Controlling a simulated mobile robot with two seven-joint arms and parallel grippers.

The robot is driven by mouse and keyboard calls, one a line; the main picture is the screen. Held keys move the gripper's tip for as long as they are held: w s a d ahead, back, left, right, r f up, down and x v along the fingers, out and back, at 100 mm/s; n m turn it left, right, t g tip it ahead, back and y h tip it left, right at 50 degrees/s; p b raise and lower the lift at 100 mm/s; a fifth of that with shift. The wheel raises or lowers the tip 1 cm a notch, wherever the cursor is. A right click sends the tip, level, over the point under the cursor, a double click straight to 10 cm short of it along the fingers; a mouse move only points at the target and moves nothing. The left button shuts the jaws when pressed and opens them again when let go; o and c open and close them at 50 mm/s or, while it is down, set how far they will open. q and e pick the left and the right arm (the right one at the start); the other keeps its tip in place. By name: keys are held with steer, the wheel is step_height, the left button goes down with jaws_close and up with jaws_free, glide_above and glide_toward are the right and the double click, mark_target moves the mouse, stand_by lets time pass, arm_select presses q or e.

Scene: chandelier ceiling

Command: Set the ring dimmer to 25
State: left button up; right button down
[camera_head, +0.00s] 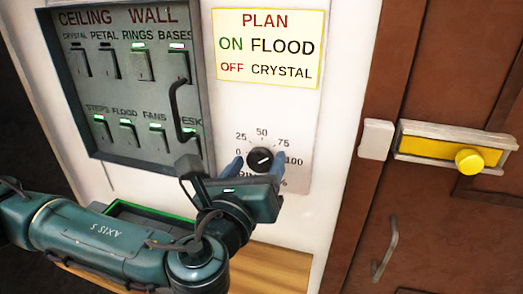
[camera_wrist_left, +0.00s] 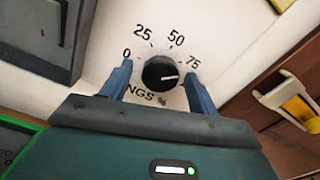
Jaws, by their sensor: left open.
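The ring dimmer is a black round knob (camera_head: 260,159) on a white panel, with a dial marked 0, 25, 50, 75 and 100 around it. Its white pointer line aims right, towards the stretch between 75 and 100. The knob also shows in the left wrist view (camera_wrist_left: 160,73), where the 100 mark is hidden. My left gripper (camera_head: 258,164) is open, with one blue finger on each side of the knob. In the left wrist view the fingers (camera_wrist_left: 158,80) straddle the knob with small gaps visible. My right gripper is not in view.
A grey switch box (camera_head: 127,80) with lit toggles and a dark handle (camera_head: 181,110) stands left of the dial. A plan note (camera_head: 268,47) is above it. A brown door (camera_head: 420,230) with a yellow-knobbed latch (camera_head: 469,160) is at the right. A wooden ledge (camera_head: 255,277) runs below.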

arm_select(q)
steer(key=shift+w+d, duration=0.1)
steer(key=shift+w, duration=0.1)
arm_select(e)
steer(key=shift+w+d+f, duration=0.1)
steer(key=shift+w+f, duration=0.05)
arm_select(q)
steer(key=shift+s, duration=0.1)
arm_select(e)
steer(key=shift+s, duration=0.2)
arm_select(q)
steer(key=shift+c, duration=0.9)
steer(key=c, duration=0.7)
steer(key=shift+c, duration=0.4)
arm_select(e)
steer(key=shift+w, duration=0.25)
arm_select(q)
steer(key=shift+n, duration=0.3)
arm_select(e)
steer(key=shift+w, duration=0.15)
